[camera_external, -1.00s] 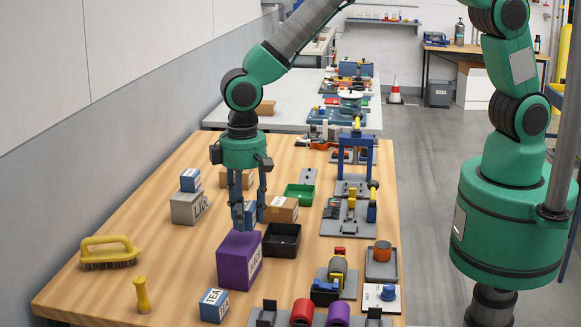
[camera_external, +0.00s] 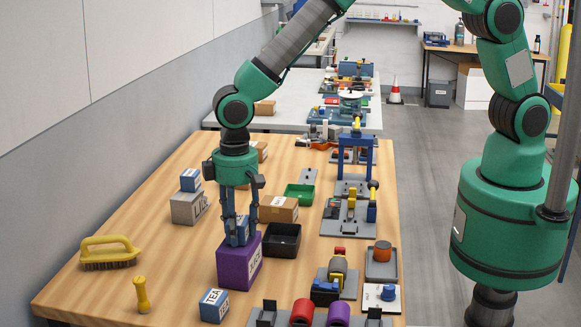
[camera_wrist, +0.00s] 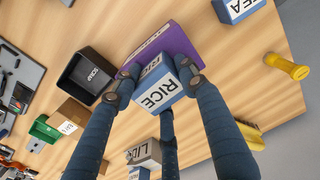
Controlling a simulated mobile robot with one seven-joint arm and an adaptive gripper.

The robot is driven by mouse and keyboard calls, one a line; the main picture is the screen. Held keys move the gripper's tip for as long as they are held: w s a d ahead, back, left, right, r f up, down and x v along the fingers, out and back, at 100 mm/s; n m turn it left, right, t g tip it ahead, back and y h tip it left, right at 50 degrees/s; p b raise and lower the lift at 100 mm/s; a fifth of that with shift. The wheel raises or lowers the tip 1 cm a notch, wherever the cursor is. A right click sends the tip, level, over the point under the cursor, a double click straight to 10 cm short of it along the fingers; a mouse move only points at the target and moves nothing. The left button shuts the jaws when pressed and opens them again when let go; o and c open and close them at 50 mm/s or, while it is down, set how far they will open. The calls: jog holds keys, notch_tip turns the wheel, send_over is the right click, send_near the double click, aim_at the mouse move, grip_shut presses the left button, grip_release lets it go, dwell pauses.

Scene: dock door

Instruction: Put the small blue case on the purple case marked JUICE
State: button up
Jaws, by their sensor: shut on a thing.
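My gripper (camera_external: 238,238) is shut on a small blue case (camera_external: 241,232) with a white face. In the wrist view my gripper (camera_wrist: 160,88) has its fingers on both sides of this blue case (camera_wrist: 157,76), and its label reads RICE. The purple case (camera_external: 238,264) stands on the table directly below, its label partly legible on the right-hand face. It also shows in the wrist view (camera_wrist: 182,40) behind the held case. The held case is at the purple case's top; I cannot tell whether they touch.
A black SCRAP bin (camera_external: 281,241) is close to the purple case's right. A blue TEA case (camera_external: 213,305) stands in front. A grey case (camera_external: 189,207) carries another blue case (camera_external: 190,180). A cardboard box (camera_external: 278,209) and green tray (camera_external: 300,195) lie behind. A yellow brush (camera_external: 110,251) is left.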

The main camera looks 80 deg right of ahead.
aim_at(238, 219)
jog(key=shift+f, duration=0.2)
jog(key=o, duration=1.2)
notch_tip(238, 219, up, 12)
jog(key=shift+r+p, duration=0.15)
jog(key=shift+p, duration=0.2)
dwell(0.4)
